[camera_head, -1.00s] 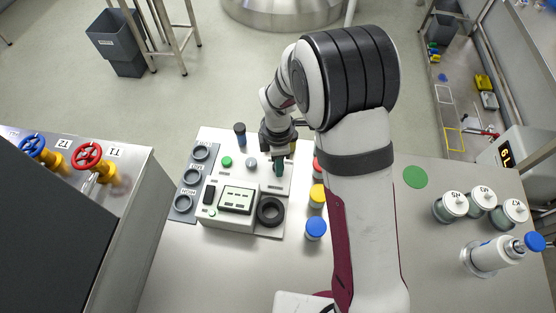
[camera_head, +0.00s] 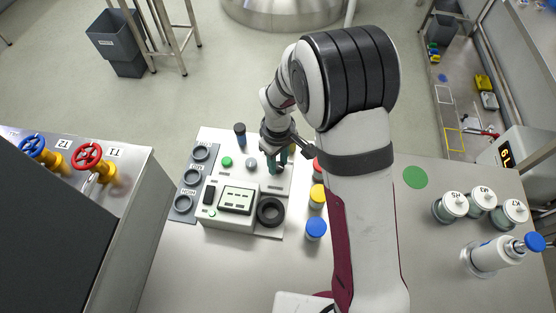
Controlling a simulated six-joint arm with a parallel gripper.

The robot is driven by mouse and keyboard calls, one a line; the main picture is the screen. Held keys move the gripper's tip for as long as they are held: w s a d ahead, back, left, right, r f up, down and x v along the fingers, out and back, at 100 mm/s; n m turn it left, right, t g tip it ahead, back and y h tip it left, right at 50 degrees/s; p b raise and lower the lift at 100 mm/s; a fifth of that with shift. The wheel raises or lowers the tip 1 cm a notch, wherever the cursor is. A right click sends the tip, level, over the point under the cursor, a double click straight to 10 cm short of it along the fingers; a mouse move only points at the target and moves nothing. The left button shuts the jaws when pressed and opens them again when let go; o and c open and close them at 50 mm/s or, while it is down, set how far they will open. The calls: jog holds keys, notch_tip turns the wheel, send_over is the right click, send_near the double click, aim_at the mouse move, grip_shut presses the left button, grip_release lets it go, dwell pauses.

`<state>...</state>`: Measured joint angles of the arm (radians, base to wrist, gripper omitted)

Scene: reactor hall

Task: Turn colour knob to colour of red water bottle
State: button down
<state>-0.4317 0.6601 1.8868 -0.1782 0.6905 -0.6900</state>
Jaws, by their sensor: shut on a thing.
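My gripper (camera_head: 278,164) points down at the back right of the white device panel (camera_head: 265,185). Its teal fingers are shut on a small dark part there, which I take to be the colour knob; the fingers hide most of it, and I cannot read its setting.
The panel also carries a green button (camera_head: 227,162), a grey button (camera_head: 251,164), a display (camera_head: 236,199) and a black ring (camera_head: 270,211). A dark-capped vial (camera_head: 240,133) stands at its back. White-lidded jars (camera_head: 453,205) are at the right. Red (camera_head: 87,156) and blue (camera_head: 32,145) valve wheels are at the left.

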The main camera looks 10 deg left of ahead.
jog(key=m, duration=0.4)
jog(key=shift+m, duration=0.3)
jog(key=m, duration=1)
jog(key=shift+m, duration=0.4)
jog(key=m, duration=0.4)
jog(key=shift+d+m, duration=0.1)
jog(key=shift+m, duration=0.2)
jog(key=m, duration=1.5)
jog(key=shift+s+m, duration=0.1)
jog(key=shift+m, duration=2.2)
